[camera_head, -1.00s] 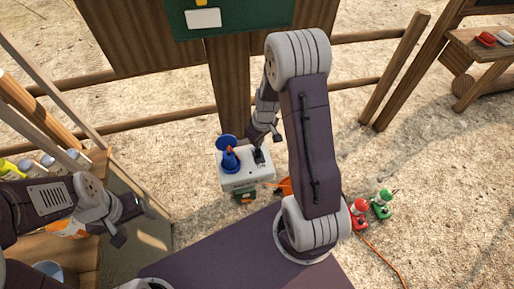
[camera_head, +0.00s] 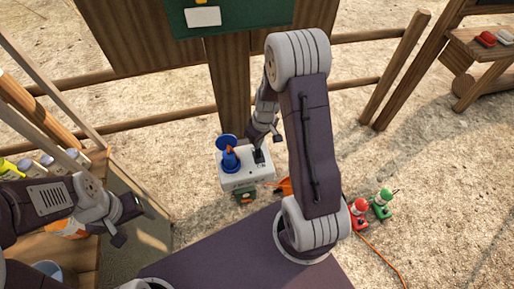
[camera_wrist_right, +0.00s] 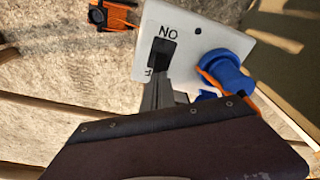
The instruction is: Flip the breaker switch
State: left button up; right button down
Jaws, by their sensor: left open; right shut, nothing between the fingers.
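The breaker box (camera_head: 236,181) is a white box standing upright by the wooden post in the head view; it also shows in the right wrist view (camera_wrist_right: 215,30). Its black switch (camera_wrist_right: 163,50) sits below lettering reading ON upside down; the lettering at its other end is mostly hidden. My right gripper (camera_wrist_right: 158,88) is shut and empty, its fingertips at the switch's lower end in the wrist view. I cannot tell whether they touch it. In the head view my right gripper (camera_head: 257,143) is over the box. My left gripper (camera_head: 126,218) is open, far left of the box.
A blue plug (camera_wrist_right: 227,70) with an orange cable stands beside the switch. An orange cable reel (camera_wrist_right: 115,14) lies near the box. Red (camera_head: 358,209) and green (camera_head: 381,205) objects stand on the ground at right. A wooden shelf (camera_head: 75,262) with bottles is at left.

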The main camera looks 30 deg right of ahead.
jog(key=shift+f+b, duration=0.5)
jog(key=shift+f, duration=0.15)
jog(key=shift+r, duration=0.2)
notch_tip(320, 180, up, 7)
jog(key=p, duration=0.6)
jog(key=shift+f, duration=0.15)
